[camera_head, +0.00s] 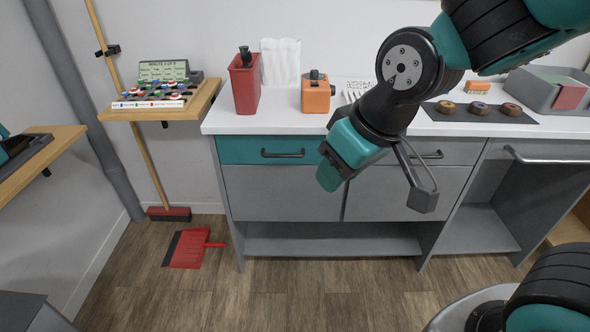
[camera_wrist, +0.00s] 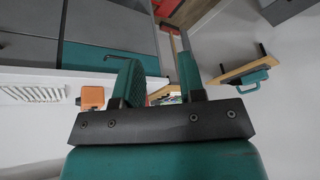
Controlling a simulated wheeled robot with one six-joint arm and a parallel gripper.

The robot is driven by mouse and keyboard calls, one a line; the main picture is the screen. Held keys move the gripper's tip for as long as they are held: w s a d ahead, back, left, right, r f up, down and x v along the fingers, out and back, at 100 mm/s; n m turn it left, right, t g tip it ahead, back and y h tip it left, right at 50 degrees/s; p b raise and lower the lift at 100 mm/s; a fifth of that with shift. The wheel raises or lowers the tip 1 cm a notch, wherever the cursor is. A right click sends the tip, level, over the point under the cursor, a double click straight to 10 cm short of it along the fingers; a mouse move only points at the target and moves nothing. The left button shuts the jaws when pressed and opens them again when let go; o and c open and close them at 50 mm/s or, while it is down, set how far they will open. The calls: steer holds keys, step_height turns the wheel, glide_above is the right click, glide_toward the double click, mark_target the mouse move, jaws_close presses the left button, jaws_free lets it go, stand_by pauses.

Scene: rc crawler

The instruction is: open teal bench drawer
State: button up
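The teal bench drawer (camera_head: 238,150) is the upper left drawer under the white counter. It sits flush with the bench front.
A grey drawer with its own handle (camera_head: 427,155) is partly behind my arm. The counter (camera_head: 285,122) holds a red canister (camera_head: 245,85), an orange box (camera_head: 316,95) and a dark mat with rings. A red dustpan (camera_head: 189,249) and broom (camera_head: 168,213) are at left.

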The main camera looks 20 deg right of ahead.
steer(key=w+d+f+n+t+h+b, duration=0.1)
steer(key=w+d+f+t+h+b, duration=0.35)
steer(key=w+f+b, duration=0.5)
steer(key=w+d+f+n+t+h+b, duration=0.1)
steer(key=w+d+f+t+h+b, duration=0.2)
steer(key=w+d+f+t+b, duration=0.5)
steer(key=w+a+f+n+t+y+b, duration=0.5)
steer(key=a+f+n+b, duration=0.55)
steer(key=b, duration=0.45)
steer(key=w+r+n+g+y+p, duration=0.1)
steer(key=w+p, duration=1)
steer(key=p, duration=1.1)
steer(key=shift+d+r+n, duration=0.25)
steer(key=shift+r+n, duration=0.4)
steer(key=shift+n, duration=0.1)
steer(key=p, duration=0.2)
steer(key=shift+w+y+p, duration=0.2)
steer(key=shift+y+p, duration=0.05)
steer(key=shift+p, duration=0.05)
